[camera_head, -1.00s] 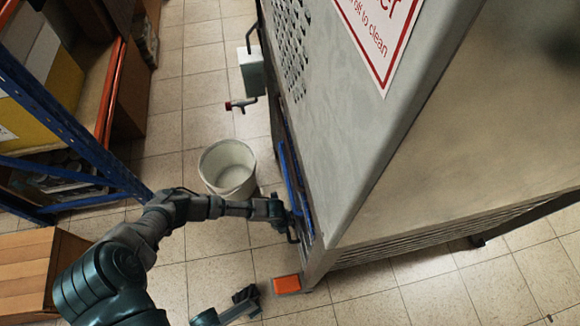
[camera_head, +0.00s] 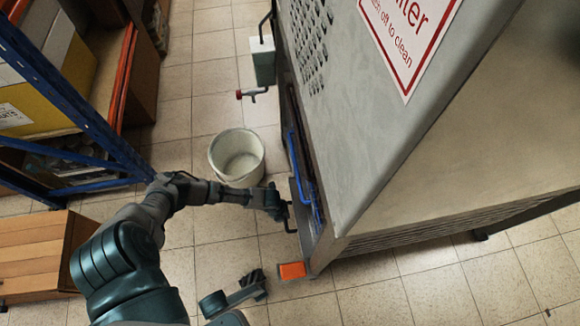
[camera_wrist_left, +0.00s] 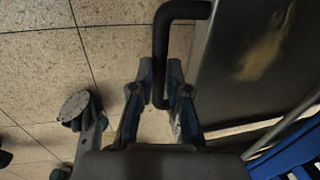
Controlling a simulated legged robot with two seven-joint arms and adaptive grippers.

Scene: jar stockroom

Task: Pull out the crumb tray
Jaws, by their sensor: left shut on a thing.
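The crumb tray (camera_head: 302,222) is a grey metal piece low on the near left side of the big grey machine. It stands out a little from the machine's side. It has a dark bent bar handle (camera_wrist_left: 165,45). My left gripper (camera_head: 279,208) is at this handle. In the left wrist view the gripper's fingers (camera_wrist_left: 160,100) are on either side of the handle's end and shut on it. A grey metal panel is right of the handle there, probably the tray's front. The tray's inside is hidden.
The machine (camera_head: 340,130) fills the right. A whitish bucket (camera_head: 237,157) stands behind my left forearm. An orange block (camera_head: 291,270) is at the machine's foot. A wooden box (camera_head: 35,250) and shelving stand left.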

